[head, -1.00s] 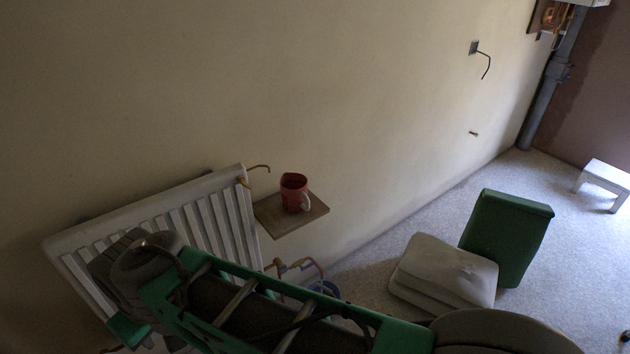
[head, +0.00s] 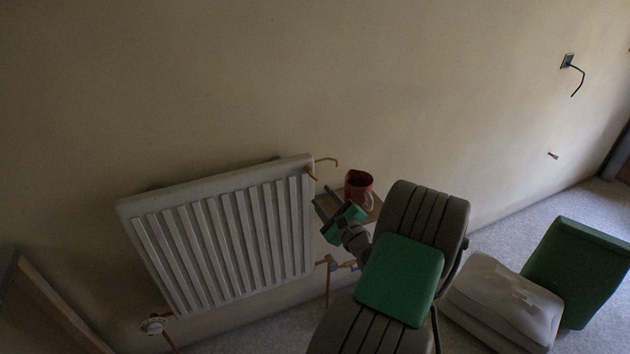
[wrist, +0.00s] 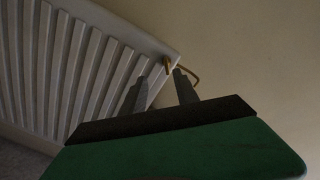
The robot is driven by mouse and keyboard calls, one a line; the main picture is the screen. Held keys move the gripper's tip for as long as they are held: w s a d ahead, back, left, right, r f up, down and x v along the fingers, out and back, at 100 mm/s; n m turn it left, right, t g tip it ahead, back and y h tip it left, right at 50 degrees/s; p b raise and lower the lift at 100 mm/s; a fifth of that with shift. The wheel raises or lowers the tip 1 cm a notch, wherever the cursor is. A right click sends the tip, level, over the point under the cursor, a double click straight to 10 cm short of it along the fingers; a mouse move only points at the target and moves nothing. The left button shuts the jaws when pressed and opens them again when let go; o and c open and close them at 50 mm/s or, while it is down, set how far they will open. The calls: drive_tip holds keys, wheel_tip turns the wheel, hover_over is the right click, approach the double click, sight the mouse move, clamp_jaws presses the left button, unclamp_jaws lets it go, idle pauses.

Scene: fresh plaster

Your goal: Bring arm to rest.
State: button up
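My gripper (head: 325,197) is in the middle of the head view, at the end of my green and grey arm. It is beside the right end of the white radiator (head: 225,240) and left of a red mug (head: 358,186). In the wrist view, my gripper's two dark fingers (wrist: 161,78) stand apart with nothing between them. They point toward the radiator's upper corner (wrist: 160,48) and a copper pipe (wrist: 192,76). Whether they touch the radiator, I cannot tell.
The mug stands on a small wall shelf (head: 377,207), partly hidden by my arm. Pale stacked bags (head: 505,300) and a green panel-like object (head: 580,270) are on the floor at right. A bent wire (head: 578,80) sticks out of the wall. A wooden piece (head: 55,300) leans at lower left.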

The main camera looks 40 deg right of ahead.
sight(315, 179)
drive_tip(key=shift+m+h, duration=0.3)
drive_tip(key=shift+m, duration=0.1)
drive_tip(key=x, duration=0.3)
drive_tip(key=p+x, duration=0.1)
drive_tip(key=x, duration=0.1)
drive_tip(key=d+x, duration=0.1)
drive_tip(key=x, duration=0.2)
drive_tip(key=shift+w+d+r, duration=0.1)
drive_tip(key=shift+w+d, duration=0.05)
clamp_jaws()
